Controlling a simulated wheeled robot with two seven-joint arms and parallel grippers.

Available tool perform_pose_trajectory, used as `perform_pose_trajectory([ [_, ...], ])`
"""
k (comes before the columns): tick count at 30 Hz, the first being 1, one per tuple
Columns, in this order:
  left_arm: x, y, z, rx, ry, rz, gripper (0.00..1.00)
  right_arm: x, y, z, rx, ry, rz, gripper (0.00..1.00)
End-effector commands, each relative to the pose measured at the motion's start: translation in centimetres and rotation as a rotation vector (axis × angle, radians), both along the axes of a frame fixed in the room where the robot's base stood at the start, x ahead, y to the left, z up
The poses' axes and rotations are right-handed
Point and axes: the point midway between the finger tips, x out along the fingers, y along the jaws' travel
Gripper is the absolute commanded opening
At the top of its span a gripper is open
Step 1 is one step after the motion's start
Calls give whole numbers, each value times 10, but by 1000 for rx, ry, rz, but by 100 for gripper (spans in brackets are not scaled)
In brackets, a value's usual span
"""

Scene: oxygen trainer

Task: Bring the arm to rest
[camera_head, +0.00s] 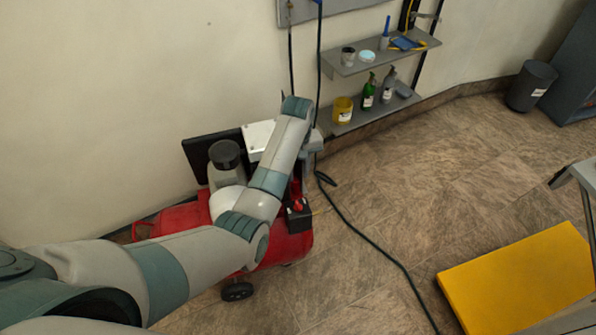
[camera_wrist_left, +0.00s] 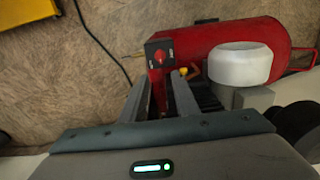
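My left arm reaches in from the left in the head view and passes over a red air compressor (camera_head: 292,246) on the floor. My left gripper (camera_head: 313,143) is at the arm's far end, by the compressor's far side and partly hidden by the wrist. In the left wrist view the fingers of the left gripper (camera_wrist_left: 161,82) stand apart, with red compressor parts showing between them. A black box with a red knob (camera_wrist_left: 159,54) lies just beyond the fingertips; contact cannot be told. The compressor's tank (camera_wrist_left: 220,36) fills the upper right there. My right gripper is not in view.
Wall shelves (camera_head: 381,52) hold bottles and a yellow cup (camera_head: 342,110). A black hose (camera_head: 372,243) runs across the floor. A yellow platform (camera_head: 520,282) is at lower right, a dark bin (camera_head: 531,86) at upper right. The middle floor is otherwise clear.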

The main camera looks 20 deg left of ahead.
Motion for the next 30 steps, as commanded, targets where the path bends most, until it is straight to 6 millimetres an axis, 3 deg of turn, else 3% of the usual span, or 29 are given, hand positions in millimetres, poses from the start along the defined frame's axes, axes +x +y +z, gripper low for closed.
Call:
perform_pose_trajectory([
  [16,0,0,1,0,0,0,28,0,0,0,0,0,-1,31],
  [20,-3,1,-7,1,1,-6,28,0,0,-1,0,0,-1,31],
  [25,-15,3,-47,8,0,-40,28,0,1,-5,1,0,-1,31],
  [30,-44,8,-119,19,-5,-109,28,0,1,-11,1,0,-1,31],
])
